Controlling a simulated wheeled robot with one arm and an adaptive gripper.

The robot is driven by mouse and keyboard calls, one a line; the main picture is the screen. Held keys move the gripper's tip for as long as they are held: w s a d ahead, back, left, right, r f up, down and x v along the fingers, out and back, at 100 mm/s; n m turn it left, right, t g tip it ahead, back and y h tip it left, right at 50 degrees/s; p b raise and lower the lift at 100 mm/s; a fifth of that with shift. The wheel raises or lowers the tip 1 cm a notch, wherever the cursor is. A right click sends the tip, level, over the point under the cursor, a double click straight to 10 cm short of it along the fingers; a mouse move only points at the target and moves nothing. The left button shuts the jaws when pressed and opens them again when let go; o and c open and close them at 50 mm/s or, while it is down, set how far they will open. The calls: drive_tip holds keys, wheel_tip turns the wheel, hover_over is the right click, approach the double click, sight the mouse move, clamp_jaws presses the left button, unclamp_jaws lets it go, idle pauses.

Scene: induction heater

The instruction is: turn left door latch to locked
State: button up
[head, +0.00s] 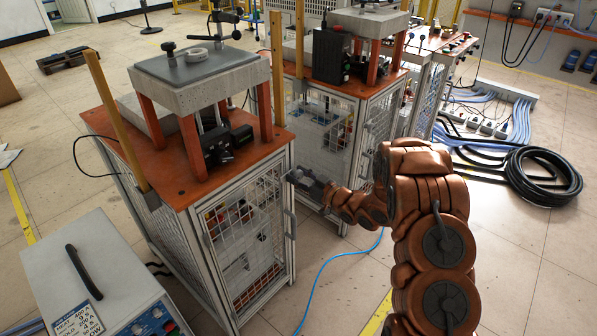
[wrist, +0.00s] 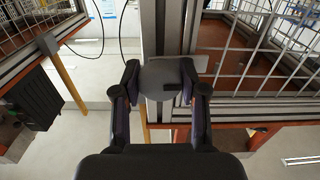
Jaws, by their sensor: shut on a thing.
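The left cabinet's mesh door (head: 248,240) looks closed in the head view. My gripper (head: 292,178) is at the upper right corner of that cabinet, beside the door's frame post. In the wrist view my gripper (wrist: 160,82) has its two dark fingers on either side of a grey rounded latch (wrist: 162,73), and it is shut on it. The latch sits against the metal frame post (wrist: 174,30). Its turn position is hard to read. In the head view the latch is hidden by my gripper.
A grey door handle (head: 290,223) is below my gripper. A second cabinet (head: 345,140) stands close behind. A grey power unit (head: 100,275) is at the lower left. A blue cable (head: 335,258) lies on the floor. A black hose coil (head: 543,175) lies at right.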

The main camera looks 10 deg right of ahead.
drive_tip(key=shift+m, duration=0.4)
drive_tip(key=o, duration=1.2)
drive_tip(key=shift+c, duration=0.2)
drive_tip(key=v, duration=1.2)
